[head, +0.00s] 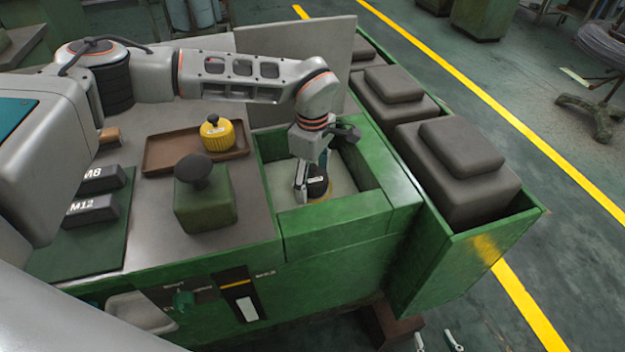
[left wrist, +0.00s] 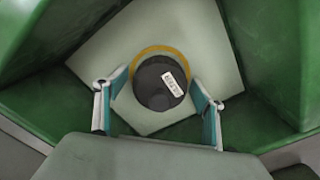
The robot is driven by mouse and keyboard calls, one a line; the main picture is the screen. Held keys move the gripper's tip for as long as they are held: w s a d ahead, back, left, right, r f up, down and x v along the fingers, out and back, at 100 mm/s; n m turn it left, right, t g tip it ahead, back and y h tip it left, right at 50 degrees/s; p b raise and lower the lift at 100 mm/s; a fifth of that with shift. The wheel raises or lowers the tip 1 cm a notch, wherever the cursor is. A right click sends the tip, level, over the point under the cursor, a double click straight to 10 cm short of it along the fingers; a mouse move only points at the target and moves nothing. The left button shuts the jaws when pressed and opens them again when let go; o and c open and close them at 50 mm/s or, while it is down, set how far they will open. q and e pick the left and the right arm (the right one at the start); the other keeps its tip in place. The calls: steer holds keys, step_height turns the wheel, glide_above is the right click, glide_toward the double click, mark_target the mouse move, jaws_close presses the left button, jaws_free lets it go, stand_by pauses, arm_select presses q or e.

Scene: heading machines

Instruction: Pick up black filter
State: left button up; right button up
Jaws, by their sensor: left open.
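The black filter (head: 317,182) is a dark cylinder with a white label. It sits on a pale floor inside a green-walled recess, with a yellow ring around its base. In the left wrist view the black filter (left wrist: 158,84) shows from above between the fingers. My left gripper (head: 312,180) reaches down into the recess and is open, with one finger on each side of the filter; it also shows in the left wrist view (left wrist: 158,108). I cannot tell whether the fingers touch the filter. My right gripper is not in view.
Green walls (head: 335,212) enclose the recess closely. A yellow filter (head: 217,134) stands in a brown tray (head: 168,155) to the left. A green block with a dark knob (head: 205,200) stands nearer. Grey stepped blocks (head: 460,165) fill a green bin on the right.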

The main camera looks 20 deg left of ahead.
arm_select(q)
steer(key=c, duration=1.3)
steer(key=shift+o, duration=0.2)
steer(key=shift+r, duration=0.1)
